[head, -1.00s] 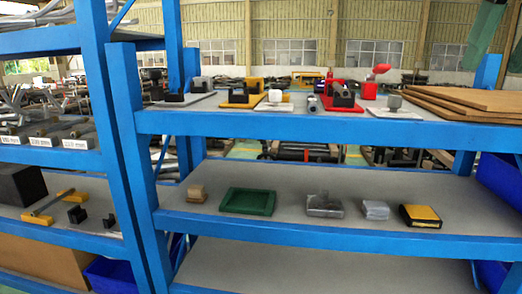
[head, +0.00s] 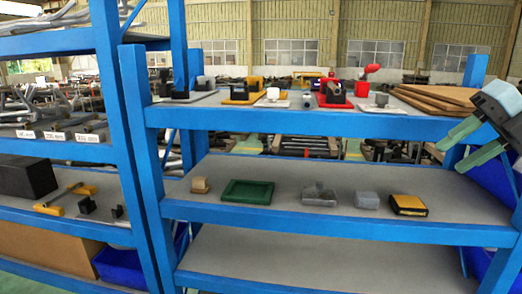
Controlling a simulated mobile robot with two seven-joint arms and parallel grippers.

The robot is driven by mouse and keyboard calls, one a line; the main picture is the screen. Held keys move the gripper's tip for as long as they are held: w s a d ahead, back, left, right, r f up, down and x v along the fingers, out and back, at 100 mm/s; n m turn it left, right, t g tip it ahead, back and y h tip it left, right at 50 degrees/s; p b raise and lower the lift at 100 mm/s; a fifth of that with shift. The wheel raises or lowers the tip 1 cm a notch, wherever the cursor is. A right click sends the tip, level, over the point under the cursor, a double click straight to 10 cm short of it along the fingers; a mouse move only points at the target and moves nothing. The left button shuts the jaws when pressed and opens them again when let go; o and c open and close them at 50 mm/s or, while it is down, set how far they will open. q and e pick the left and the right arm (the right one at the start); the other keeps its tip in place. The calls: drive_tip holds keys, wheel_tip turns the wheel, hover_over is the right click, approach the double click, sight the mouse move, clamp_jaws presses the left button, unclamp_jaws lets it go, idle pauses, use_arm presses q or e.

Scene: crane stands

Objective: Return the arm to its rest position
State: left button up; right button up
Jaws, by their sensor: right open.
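My right gripper (head: 466,144) shows at the right edge of the head view. Its two green fingers are spread apart with nothing between them. It hangs in front of the right end of the blue shelf rack (head: 340,231), near the right post and the stacked boards. The rest of the right arm is mostly outside the picture. My left gripper does not show.
The middle shelf holds a wooden block (head: 200,185), a green tray (head: 247,192), a clear box (head: 319,195), a grey block (head: 367,200) and a yellow-black box (head: 408,205). Brown boards (head: 437,96) lie on the upper shelf. Blue bins (head: 490,175) stand at right.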

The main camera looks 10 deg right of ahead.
drive_tip(key=d+f+m+t+y, duration=0.2)
drive_tip(key=d+f+m+t, duration=0.3)
drive_tip(key=f, duration=1.1)
drive_tip(key=f+m+t+y, duration=0.1)
drive_tip(key=f+m+t, duration=0.45)
drive_tip(key=f, duration=1.05)
drive_tip(key=s+a+f+m+h, duration=0.25)
drive_tip(key=s+f+m, duration=0.2)
drive_tip(key=f, duration=0.35)
drive_tip(key=s+a+f+m+h, duration=0.2)
drive_tip(key=s+f+m+h, duration=0.15)
drive_tip(key=f+m, duration=0.4)
drive_tip(key=s+a+f+m+g+h, duration=0.1)
drive_tip(key=s+a+f+m+g, duration=0.5)
drive_tip(key=s+a+f, duration=0.9)
drive_tip(key=s+a+m, duration=0.1)
drive_tip(key=s+a, duration=0.1)
drive_tip(key=a, duration=0.2)
drive_tip(key=shift+h, duration=0.4)
drive_tip(key=shift+d, duration=0.1)
drive_tip(key=shift+c, duration=0.4)
